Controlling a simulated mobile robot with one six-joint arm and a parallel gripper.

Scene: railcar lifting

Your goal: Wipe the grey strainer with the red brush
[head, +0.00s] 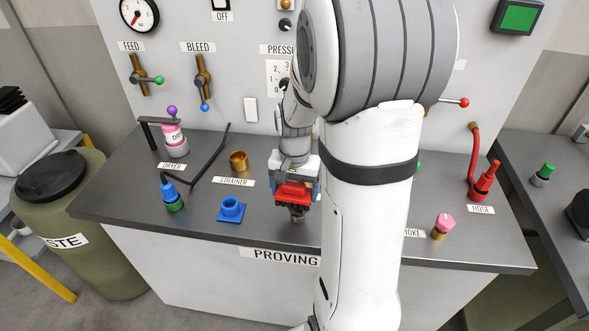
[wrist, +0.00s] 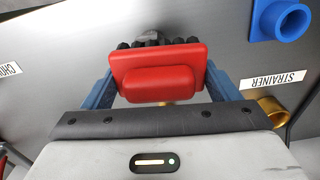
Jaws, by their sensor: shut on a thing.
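My gripper (head: 295,188) is shut on the red brush (head: 293,194), with one blue finger on each side of it. In the wrist view the red brush (wrist: 158,72) shows its red back, and its dark bristles point away from me. A dark grey piece (head: 297,214) shows just below the brush in the head view, and a grey top (wrist: 150,34) shows beyond the bristles in the wrist view. It looks like the grey strainer, mostly hidden by the brush. I cannot tell whether the bristles touch it.
A brass ring (head: 238,161) stands behind the STRAINER label (head: 233,182). A blue flanged fitting (head: 231,209) and a blue-green fitting (head: 171,197) stand left of my gripper. My arm hides the bench's right-middle.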

